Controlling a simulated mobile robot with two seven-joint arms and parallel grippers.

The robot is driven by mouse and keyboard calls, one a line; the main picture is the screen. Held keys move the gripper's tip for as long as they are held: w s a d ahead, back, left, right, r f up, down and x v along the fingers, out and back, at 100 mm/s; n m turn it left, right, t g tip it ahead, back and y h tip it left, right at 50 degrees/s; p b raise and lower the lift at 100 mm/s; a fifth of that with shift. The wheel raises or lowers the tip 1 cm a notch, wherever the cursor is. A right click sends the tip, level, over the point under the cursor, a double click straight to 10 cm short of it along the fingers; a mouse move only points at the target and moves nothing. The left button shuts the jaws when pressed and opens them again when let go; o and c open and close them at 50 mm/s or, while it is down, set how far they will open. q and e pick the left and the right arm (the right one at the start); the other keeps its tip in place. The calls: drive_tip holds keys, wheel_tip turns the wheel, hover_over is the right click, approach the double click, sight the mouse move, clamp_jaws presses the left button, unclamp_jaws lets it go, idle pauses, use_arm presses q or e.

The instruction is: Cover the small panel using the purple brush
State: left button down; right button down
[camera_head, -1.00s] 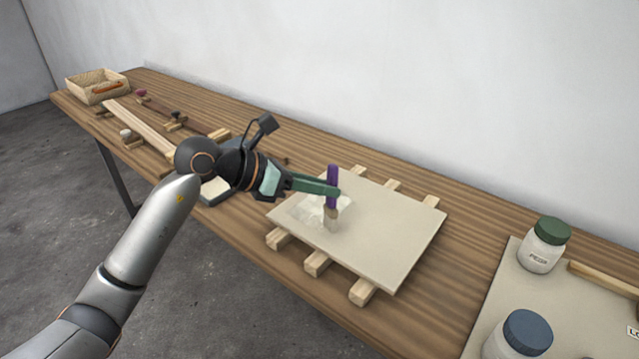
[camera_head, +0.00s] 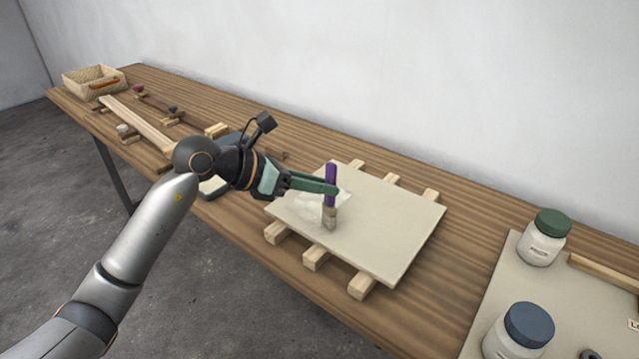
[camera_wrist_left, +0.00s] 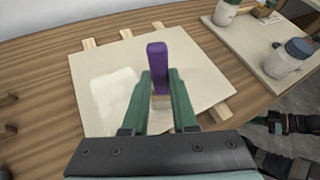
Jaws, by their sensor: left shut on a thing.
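The small panel (camera_head: 385,228) is a pale beige board lying flat on several wooden battens on the bench. It also shows in the left wrist view (camera_wrist_left: 207,75). A whitish wet-looking patch (camera_head: 297,207) covers part of its left side, and this patch shows in the left wrist view too (camera_wrist_left: 115,100). My left gripper (camera_head: 331,190) is shut on the purple brush (camera_head: 330,172), held upright over the panel with bristles down at its surface near the patch's edge. In the left wrist view the purple handle (camera_wrist_left: 157,60) stands between the green fingers.
A jar with a green lid (camera_head: 545,238) and a jar with a blue lid (camera_head: 518,335) stand on a beige board at the right. A basket (camera_head: 95,82) and wooden strips (camera_head: 135,124) lie at the far left. A wall runs behind the bench.

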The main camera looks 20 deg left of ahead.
use_arm(q)
drive_tip(key=shift+a, duration=0.1)
drive_tip(key=shift+w+a, duration=0.15)
drive_tip(key=shift+a, duration=0.25)
drive_tip(key=shift+w+a, duration=0.2)
drive_tip(key=shift+a, duration=0.3)
drive_tip(key=shift+b, duration=0.3)
drive_tip(key=shift+w+a, duration=0.15)
drive_tip(key=shift+a, duration=0.3)
drive_tip(key=shift+w+a, duration=0.2)
drive_tip(key=shift+a, duration=0.3)
drive_tip(key=shift+a, duration=0.1)
drive_tip(key=shift+w+a+f+b, duration=0.1)
drive_tip(key=shift+w+a+b, duration=0.1)
drive_tip(key=shift+a, duration=0.2)
drive_tip(key=shift+w+a+b, duration=0.1)
drive_tip(key=shift+a+b, duration=0.1)
drive_tip(key=shift+a, duration=0.3)
